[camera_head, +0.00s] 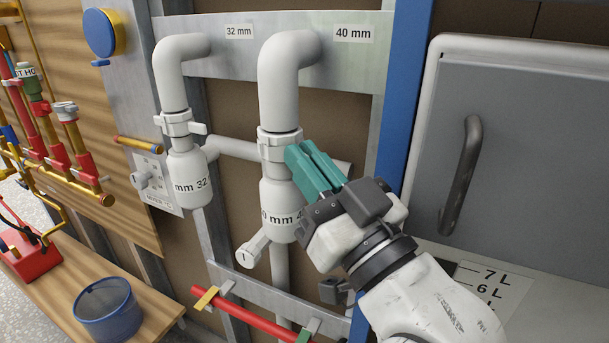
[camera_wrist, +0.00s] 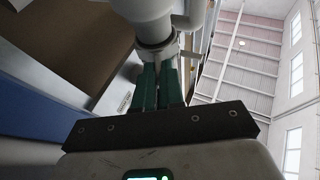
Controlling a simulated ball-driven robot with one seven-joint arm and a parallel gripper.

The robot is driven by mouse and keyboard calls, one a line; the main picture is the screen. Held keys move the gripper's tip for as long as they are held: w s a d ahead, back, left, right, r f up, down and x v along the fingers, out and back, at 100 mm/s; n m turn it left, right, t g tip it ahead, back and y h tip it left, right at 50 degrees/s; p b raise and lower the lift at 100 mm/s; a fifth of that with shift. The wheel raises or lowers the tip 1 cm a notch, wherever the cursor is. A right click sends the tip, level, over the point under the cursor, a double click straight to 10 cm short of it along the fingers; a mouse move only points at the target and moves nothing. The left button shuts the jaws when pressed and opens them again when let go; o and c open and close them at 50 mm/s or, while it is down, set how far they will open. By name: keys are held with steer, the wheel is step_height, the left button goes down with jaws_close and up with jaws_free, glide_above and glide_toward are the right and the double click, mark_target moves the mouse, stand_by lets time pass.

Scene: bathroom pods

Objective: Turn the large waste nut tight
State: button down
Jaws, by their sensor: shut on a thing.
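The large waste nut (camera_head: 273,146) is a white winged ring on the thick pipe under the "40 mm" label (camera_head: 353,33). It sits at the top of the white trap body (camera_head: 280,208). My gripper (camera_head: 297,157) comes from the lower right with its teal fingers reaching the right side of the nut. It is shut on a wing of the nut, which the fingers mostly hide. In the wrist view the fingers (camera_wrist: 158,68) meet the nut (camera_wrist: 158,48) below the white pipe (camera_wrist: 146,8). How tight the nut is cannot be told.
A smaller nut (camera_head: 178,123) and trap under "32 mm" stand left. A blue post (camera_head: 400,90) and a grey panel with a handle (camera_head: 462,175) are close on the right. A red pipe (camera_head: 255,318) lies below. A blue basket (camera_head: 106,308) stands on the bench.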

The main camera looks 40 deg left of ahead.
steer(key=shift+d, duration=0.1)
steer(key=c, duration=1.5)
jaws_free()
steer(key=shift+d, duration=0.1)
steer(key=shift+o, duration=1.3)
steer(key=b+v, duration=0.2)
steer(key=v, duration=0.8)
steer(key=shift+s+d, duration=0.25)
steer(key=shift+d, duration=0.1)
steer(key=shift+f, duration=0.1)
